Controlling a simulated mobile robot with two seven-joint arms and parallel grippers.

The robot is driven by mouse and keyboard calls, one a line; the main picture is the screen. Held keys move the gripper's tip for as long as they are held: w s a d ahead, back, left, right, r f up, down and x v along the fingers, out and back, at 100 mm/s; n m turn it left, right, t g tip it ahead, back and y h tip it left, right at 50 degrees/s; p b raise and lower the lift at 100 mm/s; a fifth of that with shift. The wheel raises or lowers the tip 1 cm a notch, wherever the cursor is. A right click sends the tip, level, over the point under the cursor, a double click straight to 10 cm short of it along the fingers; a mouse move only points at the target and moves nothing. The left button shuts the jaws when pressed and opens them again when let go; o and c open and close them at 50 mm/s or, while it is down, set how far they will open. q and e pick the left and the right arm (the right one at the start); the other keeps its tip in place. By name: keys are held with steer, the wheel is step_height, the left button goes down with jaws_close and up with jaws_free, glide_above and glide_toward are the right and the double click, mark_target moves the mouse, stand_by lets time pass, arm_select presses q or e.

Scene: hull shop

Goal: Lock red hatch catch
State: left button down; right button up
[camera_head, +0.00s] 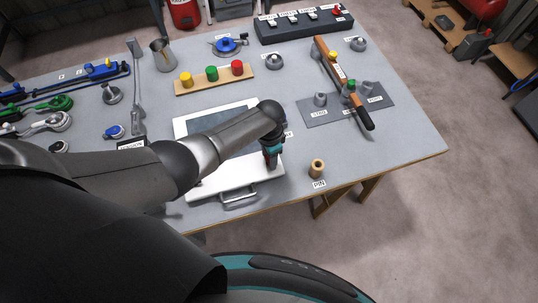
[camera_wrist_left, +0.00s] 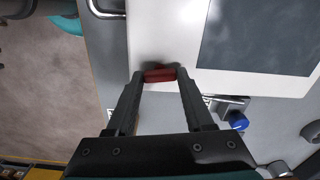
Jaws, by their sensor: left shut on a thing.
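The hatch is a white panel (camera_head: 233,181) with a dark grey window (camera_head: 188,126) and a metal handle (camera_head: 238,195) at its near edge; it lies flat on the grey table. The red catch (camera_wrist_left: 160,75) is a short red bar at the panel's edge in the wrist view. My left gripper (camera_head: 272,158) is over the panel's right side. In the wrist view its two fingertips (camera_wrist_left: 160,74) stand on either side of the red catch and are shut on it. In the head view the catch is mostly hidden by the gripper. My right gripper is not seen.
A wooden peg (camera_head: 317,169) labelled PIN stands right of the hatch. A board with yellow, green and red knobs (camera_head: 212,73) lies behind it. A wooden lever (camera_head: 344,84) and a grey plate (camera_head: 320,117) are at right. A blue knob (camera_wrist_left: 238,121) is near the gripper in the wrist view.

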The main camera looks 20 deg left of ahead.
arm_select(q)
steer(key=shift+m, duration=0.8)
steer(key=shift+c, duration=1.4)
jaws_free()
steer(key=shift+r, duration=0.45)
step_height(320, 180, up, 14)
steer(key=p, duration=0.4)
steer(key=shift+r, duration=0.15)
